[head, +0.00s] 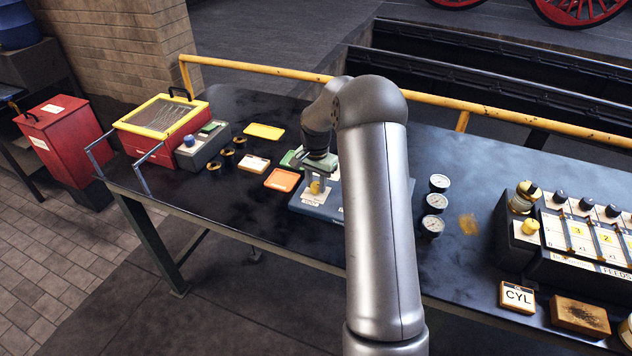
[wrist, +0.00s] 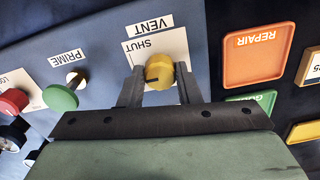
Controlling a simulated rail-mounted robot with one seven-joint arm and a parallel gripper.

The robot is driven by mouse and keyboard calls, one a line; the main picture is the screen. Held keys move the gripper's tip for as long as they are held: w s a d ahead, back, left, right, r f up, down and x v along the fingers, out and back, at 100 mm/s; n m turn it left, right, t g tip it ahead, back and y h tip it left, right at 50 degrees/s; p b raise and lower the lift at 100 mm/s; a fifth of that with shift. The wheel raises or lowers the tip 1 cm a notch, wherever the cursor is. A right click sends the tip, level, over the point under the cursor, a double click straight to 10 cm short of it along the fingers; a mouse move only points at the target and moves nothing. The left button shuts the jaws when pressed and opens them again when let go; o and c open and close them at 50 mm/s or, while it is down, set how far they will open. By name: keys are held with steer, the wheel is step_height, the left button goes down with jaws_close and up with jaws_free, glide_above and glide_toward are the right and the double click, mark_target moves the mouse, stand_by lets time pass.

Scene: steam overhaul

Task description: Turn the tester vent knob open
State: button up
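The yellow vent knob (wrist: 159,70) sits on the blue tester panel (wrist: 108,37), beside a white plate reading SHUT and a VENT label; both read upside down in the wrist view. A dark mark shows on the knob. My gripper (wrist: 160,75) has one finger on each side of the knob, with no clear gap, and looks shut on it. In the head view my gripper (head: 318,178) is over the tester (head: 318,208), with the yellow knob (head: 315,188) just below it. My arm hides the tester's right part.
A green PRIME knob (wrist: 60,97) and a red knob (wrist: 13,101) are left of the vent knob in the wrist view. An orange REPAIR tray (wrist: 258,55) lies to the right. Gauges (head: 433,202) and a feeds box (head: 570,232) stand right of my arm.

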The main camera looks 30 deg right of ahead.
steer(key=shift+c, duration=0.9)
steer(key=shift+n, duration=0.3)
steer(key=n+b, duration=0.2)
steer(key=n, duration=0.1)
steer(key=shift+f, duration=0.1)
steer(key=n+b, duration=0.1)
steer(key=n, duration=0.4)
steer(key=n+b, duration=0.1)
steer(key=n, duration=0.8)
steer(key=shift+n, duration=0.3)
steer(key=o, duration=1)
steer(key=shift+c, duration=0.2)
